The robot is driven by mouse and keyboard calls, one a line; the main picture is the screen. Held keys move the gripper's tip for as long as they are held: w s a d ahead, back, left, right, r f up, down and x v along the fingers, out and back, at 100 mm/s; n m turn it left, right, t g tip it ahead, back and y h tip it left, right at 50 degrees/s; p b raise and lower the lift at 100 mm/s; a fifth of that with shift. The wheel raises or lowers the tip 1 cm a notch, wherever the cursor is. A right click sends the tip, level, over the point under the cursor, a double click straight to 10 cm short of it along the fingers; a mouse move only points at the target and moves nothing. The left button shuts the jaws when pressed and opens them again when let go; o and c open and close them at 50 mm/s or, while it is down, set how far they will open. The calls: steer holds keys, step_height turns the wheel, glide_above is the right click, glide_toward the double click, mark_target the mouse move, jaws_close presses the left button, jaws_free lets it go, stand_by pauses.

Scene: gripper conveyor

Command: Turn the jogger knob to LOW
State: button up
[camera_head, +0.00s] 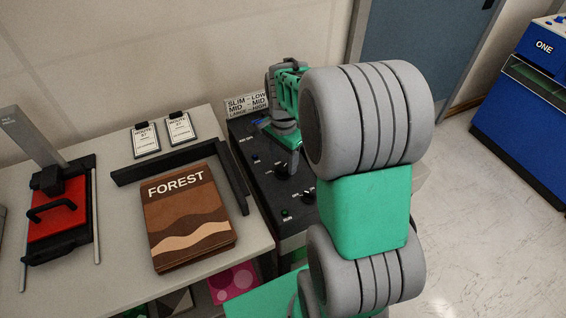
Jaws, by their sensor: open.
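My gripper (294,162) points down over the dark control panel (266,183), at the panel's right-hand part. It is seen from behind and partly covered by my arm, and the gap between its fingers is hard to make out. It is open. A round dark knob (282,171) sits on the panel close below the fingertips. Another knob (308,195) with a light pointer mark is nearer the camera. The labels are too small to read, so I cannot tell which is the jogger knob or its setting. Contact between fingers and knob cannot be judged.
A sign (247,104) behind the panel pairs SLIM with LOW, MID with MID, LARGE with HIGH. A brown FOREST book (188,215) lies on the table beside black guide rails (235,178). A red press (58,215) is at left. A blue ONE machine (535,75) stands far right.

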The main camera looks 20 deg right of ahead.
mark_target(283, 170)
steer(key=shift+f, duration=1.2)
jaws_close()
